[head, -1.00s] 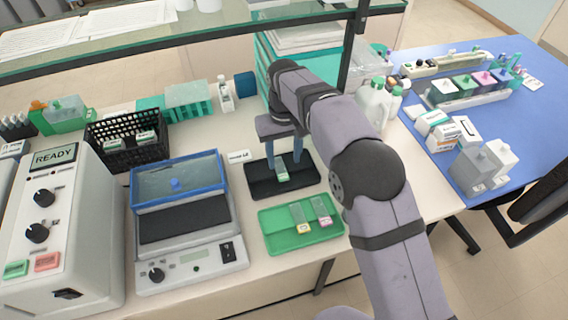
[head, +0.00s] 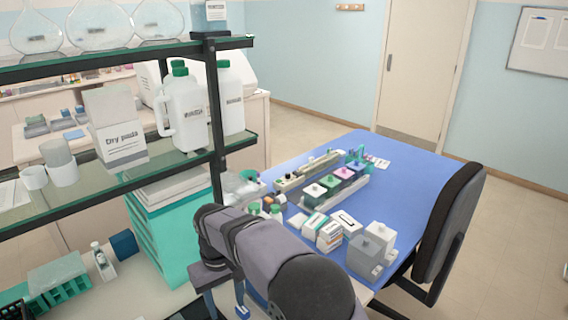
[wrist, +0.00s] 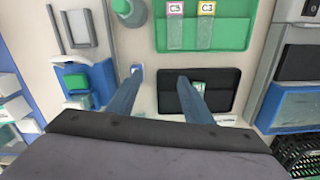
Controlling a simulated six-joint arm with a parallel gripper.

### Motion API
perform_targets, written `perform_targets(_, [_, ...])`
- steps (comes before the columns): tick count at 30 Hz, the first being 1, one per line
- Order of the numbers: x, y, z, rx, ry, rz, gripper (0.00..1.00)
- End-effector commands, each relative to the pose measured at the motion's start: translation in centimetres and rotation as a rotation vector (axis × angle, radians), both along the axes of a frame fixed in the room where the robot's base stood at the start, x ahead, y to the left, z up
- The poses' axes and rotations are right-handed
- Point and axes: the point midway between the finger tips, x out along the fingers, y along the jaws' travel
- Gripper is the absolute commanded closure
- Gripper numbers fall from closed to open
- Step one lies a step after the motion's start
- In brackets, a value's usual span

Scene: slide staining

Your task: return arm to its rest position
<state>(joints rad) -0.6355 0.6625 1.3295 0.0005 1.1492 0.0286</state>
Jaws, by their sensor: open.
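My gripper (wrist: 157,88) is open and empty, its two blue fingers apart above the bench. It also shows at the bottom of the head view (head: 226,303), hanging from my grey arm. In the wrist view the right finger overlaps a black tray (wrist: 225,92). A slide with a pale green label (wrist: 199,87) lies in that tray, partly hidden by the finger. A green tray (wrist: 232,42) beside it holds two slides, labelled C3 (wrist: 175,28) and C1 (wrist: 205,28).
A glass shelf (head: 190,160) with jugs (head: 182,110) stands left of my arm. On the blue table (head: 300,165) are a row of staining jars (head: 335,185), boxes (head: 325,228) and a grey container (head: 370,250). A black chair (head: 450,235) stands at right.

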Motion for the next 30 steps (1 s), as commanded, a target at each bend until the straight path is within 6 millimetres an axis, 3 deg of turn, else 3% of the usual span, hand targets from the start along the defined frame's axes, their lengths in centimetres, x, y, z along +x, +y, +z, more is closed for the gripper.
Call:
perform_targets(1, [0.1,-2.8,0.5,0.001,-0.001,-0.046,0.54])
perform_targets(3, [-0.2,-6.3,0.8,0.001,-0.002,-0.102,0.54])
perform_targets(8, [-2.2,-13.7,1.0,0.001,-0.004,-0.226,0.54])
perform_targets(15, [-8.3,-22.9,0.1,0.000,-0.004,-0.409,0.54])
perform_targets(21, [-14.0,-27.6,-1.3,0.000,-0.004,-0.533,0.54])
perform_targets(25, [-16.6,-29.1,-2.1,0.000,-0.003,-0.581,0.54])
perform_targets(30, [-18.2,-29.8,-2.6,-0.001,-0.003,-0.609,0.54])
